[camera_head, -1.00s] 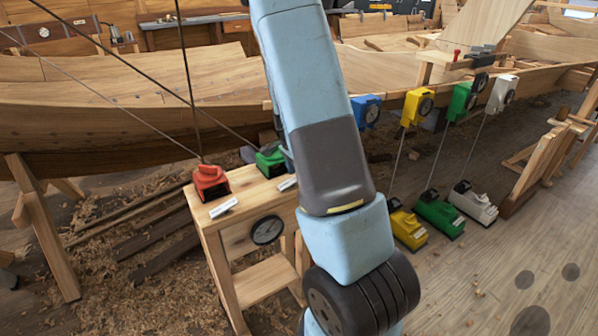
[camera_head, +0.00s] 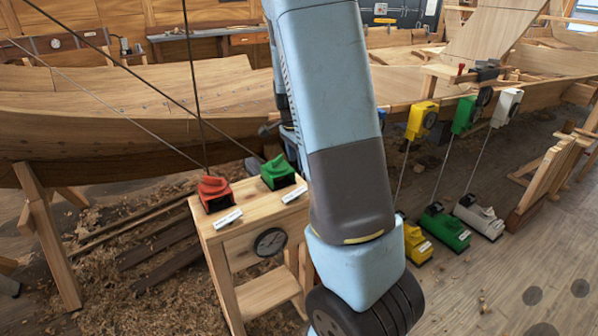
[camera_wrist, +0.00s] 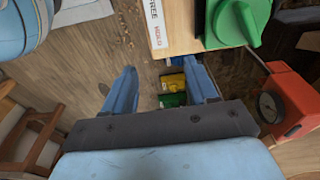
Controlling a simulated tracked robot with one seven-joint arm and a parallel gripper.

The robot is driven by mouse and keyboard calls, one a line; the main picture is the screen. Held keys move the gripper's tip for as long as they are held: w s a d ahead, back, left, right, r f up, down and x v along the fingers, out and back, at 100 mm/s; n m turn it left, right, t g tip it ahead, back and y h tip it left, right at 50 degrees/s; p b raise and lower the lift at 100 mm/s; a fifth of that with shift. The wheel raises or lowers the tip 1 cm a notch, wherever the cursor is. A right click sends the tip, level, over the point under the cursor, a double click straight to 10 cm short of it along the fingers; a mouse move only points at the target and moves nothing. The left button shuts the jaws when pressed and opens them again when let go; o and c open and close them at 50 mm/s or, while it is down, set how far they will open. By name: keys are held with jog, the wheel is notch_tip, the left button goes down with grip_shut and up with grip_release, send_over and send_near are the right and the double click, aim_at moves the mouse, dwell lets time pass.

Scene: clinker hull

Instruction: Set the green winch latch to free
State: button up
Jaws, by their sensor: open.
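The green winch (camera_head: 278,172) stands on the wooden bench, beside a red winch, with a white label in front of it. In the wrist view the green winch (camera_wrist: 222,28) is at the top, with a raised green lever (camera_wrist: 247,22) on it. My arm hides part of the head view.
The red winch (camera_head: 215,194) stands left on the bench (camera_head: 225,246). A red housing with a dial (camera_wrist: 288,97) is close at right in the wrist view. Yellow (camera_head: 417,245), green (camera_head: 444,230) and white (camera_head: 478,217) units stand on the floor. The hull (camera_head: 90,115) lies behind.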

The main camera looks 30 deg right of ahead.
jog(key=shift+a+r, duration=0.15)
jog(key=shift+r, duration=1.35)
jog(key=s+a+r+n+t, duration=0.2)
jog(key=s+a+r+n, duration=0.3)
jog(key=s, duration=0.3)
jog(key=s+a+r+n+t, duration=0.1)
jog(key=s+a+r+n, duration=0.4)
jog(key=s, duration=0.4)
jog(key=s+a+r+n+t+y, duration=0.1)
jog(key=s+a+r+n+t, duration=0.1)
jog(key=s+a+r+n, duration=0.3)
jog(key=s+r+n, duration=0.2)
jog(key=s+r, duration=0.1)
jog(key=shift+s+a+r+n+t, duration=0.15)
jog(key=shift+s+r+n+t, duration=0.05)
jog(key=shift+s+n+t, duration=0.15)
